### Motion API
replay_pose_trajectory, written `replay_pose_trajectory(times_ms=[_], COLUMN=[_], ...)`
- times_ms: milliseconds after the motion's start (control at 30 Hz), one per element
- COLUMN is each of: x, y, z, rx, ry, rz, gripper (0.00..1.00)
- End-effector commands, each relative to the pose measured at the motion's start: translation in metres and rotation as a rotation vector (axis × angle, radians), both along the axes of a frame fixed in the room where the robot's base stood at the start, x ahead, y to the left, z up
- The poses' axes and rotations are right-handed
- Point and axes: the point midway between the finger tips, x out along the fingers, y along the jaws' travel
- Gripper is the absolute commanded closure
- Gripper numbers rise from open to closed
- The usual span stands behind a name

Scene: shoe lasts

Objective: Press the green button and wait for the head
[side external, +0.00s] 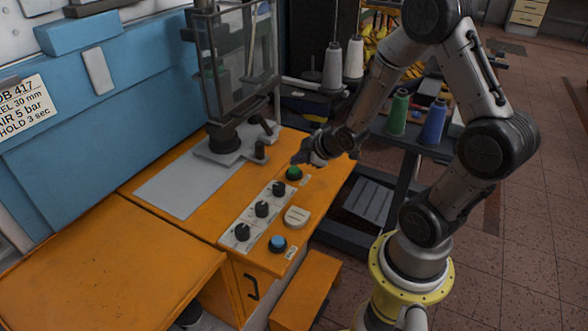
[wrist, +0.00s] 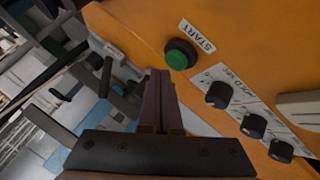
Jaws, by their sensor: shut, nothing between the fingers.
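The green button (side external: 294,173) sits in a dark ring on the orange bench top, near the row of black knobs. In the wrist view the green button (wrist: 177,59) shows beside a label reading START. My gripper (side external: 303,158) is just above and beside the button in the side view, and I cannot tell there whether it touches. In the wrist view my gripper (wrist: 160,75) has its fingers shut together and empty, with the tips left of the button. The press head (side external: 224,140) stands over a grey base plate (side external: 222,152) behind a clear guard.
Several black knobs (side external: 262,209) sit on a white panel. A blue button (side external: 278,243) and a beige rocker (side external: 296,216) are nearer the front. A dark cart (side external: 392,145) with green and blue thread cones stands to the right. A bare grey plate (side external: 182,188) lies left.

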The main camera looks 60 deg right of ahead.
Motion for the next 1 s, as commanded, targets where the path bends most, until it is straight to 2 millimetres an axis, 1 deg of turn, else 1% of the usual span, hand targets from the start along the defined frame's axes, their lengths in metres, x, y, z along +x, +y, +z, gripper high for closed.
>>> replay_pose_trajectory(times_ms=[200, 567, 1000], x=[-0.0002, 0.0000, -0.0001], y=[0.0002, 0.0002, 0.0001], z=[-0.0067, -0.0068, -0.0114], rx=[0.000, 0.000, 0.001], ry=[0.001, 0.000, 0.001], rz=[0.000, 0.000, -0.001], gripper=[1.00, 1.00, 1.00])
